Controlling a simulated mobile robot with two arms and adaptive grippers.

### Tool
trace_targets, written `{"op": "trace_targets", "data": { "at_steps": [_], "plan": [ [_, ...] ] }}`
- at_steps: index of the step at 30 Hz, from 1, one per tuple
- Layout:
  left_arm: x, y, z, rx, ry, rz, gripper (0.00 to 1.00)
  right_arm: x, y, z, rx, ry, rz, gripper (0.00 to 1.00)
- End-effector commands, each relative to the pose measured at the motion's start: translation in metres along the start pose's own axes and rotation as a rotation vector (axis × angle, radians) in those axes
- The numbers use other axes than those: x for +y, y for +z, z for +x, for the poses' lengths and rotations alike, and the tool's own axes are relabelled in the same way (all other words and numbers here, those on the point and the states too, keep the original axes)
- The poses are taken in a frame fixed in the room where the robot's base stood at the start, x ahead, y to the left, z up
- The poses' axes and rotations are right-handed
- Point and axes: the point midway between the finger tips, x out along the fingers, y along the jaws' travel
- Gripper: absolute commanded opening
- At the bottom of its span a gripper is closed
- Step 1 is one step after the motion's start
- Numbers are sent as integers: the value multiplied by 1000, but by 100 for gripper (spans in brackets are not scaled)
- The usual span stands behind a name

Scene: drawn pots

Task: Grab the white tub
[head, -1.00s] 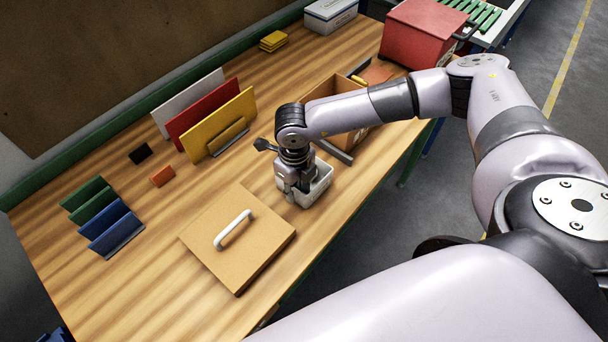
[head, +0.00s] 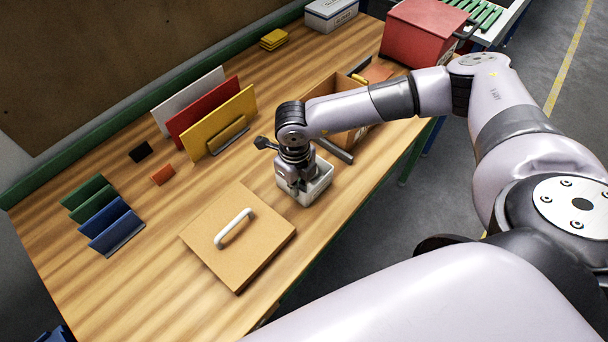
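The white tub (head: 318,187) stands on the wooden table, near its front edge and just right of the tan lid with a white handle. My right gripper (head: 301,188) points down at the tub, with its fingers over or inside the tub's left part. The fingertips are small and partly hidden by the gripper body, so I cannot tell whether they are apart or closed on the tub wall. My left gripper is not in view.
The tan lid (head: 215,265) lies flat beside the tub. A brown open box (head: 330,88) stands behind it, partly behind my arm. Yellow, red and white panels (head: 232,118) stand upright at the back. A red box (head: 420,35) sits at the far right.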

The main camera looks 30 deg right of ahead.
Motion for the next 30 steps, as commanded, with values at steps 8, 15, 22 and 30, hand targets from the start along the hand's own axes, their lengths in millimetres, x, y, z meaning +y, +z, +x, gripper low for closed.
{"op": "trace_targets", "data": {
  "at_steps": [8, 15, 22, 30],
  "plan": [
    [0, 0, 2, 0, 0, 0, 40, 0, 1, -4, -2, 0, 1, 0],
    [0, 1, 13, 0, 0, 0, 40, -1, 1, -31, -6, -1, 0, 0],
    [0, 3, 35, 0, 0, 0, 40, 0, 2, -92, -11, -1, 0, 0],
    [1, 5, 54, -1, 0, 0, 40, 0, 1, -164, -7, 0, -2, 0]
  ]
}}
